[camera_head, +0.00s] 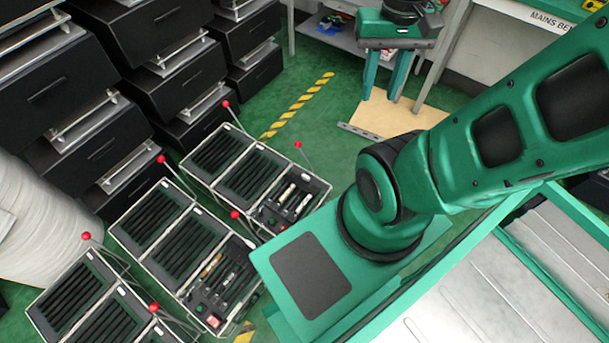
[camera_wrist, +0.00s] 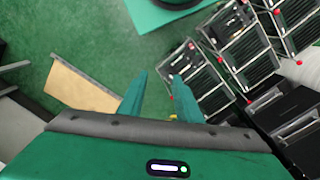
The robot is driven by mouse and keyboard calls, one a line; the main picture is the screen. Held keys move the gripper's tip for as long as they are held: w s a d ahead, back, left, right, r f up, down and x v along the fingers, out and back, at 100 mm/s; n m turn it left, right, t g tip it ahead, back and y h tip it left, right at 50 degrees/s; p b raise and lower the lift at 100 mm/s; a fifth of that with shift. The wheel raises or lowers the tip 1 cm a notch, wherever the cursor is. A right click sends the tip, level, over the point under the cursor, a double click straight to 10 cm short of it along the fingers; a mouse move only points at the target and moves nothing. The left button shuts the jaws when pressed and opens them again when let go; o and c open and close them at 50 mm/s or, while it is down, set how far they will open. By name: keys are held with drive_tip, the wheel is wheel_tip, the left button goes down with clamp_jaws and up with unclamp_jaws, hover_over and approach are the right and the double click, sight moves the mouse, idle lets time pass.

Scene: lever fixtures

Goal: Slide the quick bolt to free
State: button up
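I cannot make out the quick bolt for certain in either view. My gripper (camera_head: 382,97) is at the top of the head view, its two green fingers pointing down and apart over the green floor and a tan board (camera_head: 418,118). The tan board (camera_wrist: 82,87) lies to the left of the fingers there.
Open crates (camera_head: 180,243) with red-knobbed levers (camera_head: 161,159) stand on the floor at lower left; crates (camera_wrist: 190,75) also show right of the fingers. Black drawer units (camera_head: 85,125) fill the upper left. A grey shelf (camera_head: 340,38) stands behind.

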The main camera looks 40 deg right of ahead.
drive_tip(key=n, duration=1)
hover_over(305, 175)
wheel_tip(305, 175, down, 61)
wheel_tip(305, 175, down, 11)
drive_tip(key=shift+s+f, duration=0.1)
drive_tip(key=shift+s, duration=0.05)
